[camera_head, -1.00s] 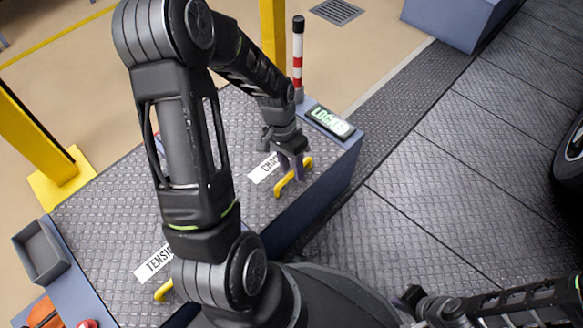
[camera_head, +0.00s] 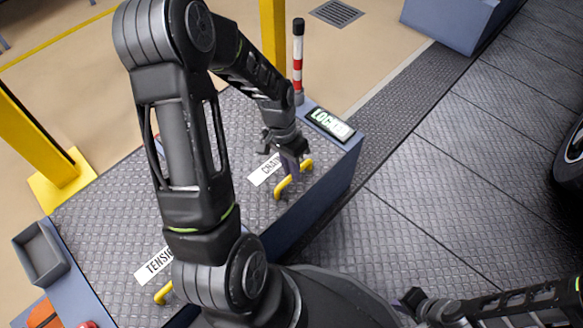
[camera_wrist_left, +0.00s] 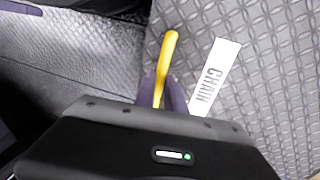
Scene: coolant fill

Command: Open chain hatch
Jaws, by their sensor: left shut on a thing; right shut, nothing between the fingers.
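The chain hatch's yellow bar handle (camera_head: 281,187) stands on the textured plate beside a white label (camera_head: 265,170) that reads CHAIN. My left gripper (camera_head: 295,171) is at this handle and shut on it. In the left wrist view, the yellow handle (camera_wrist_left: 170,48) runs between the purple fingers (camera_wrist_left: 163,92), with the CHAIN label (camera_wrist_left: 215,75) to its right. The hatch looks level with the plate; its outline is hard to make out. My right gripper (camera_head: 410,299) is shut and empty at the lower right, away from the handle.
A second yellow handle (camera_head: 163,293) sits by a partly hidden TENSION label (camera_head: 154,265). A lit display (camera_head: 329,124), its text partly readable as LOC, stands on the far corner near a red-and-white post (camera_head: 297,62). A grey tray (camera_head: 41,253) is at left.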

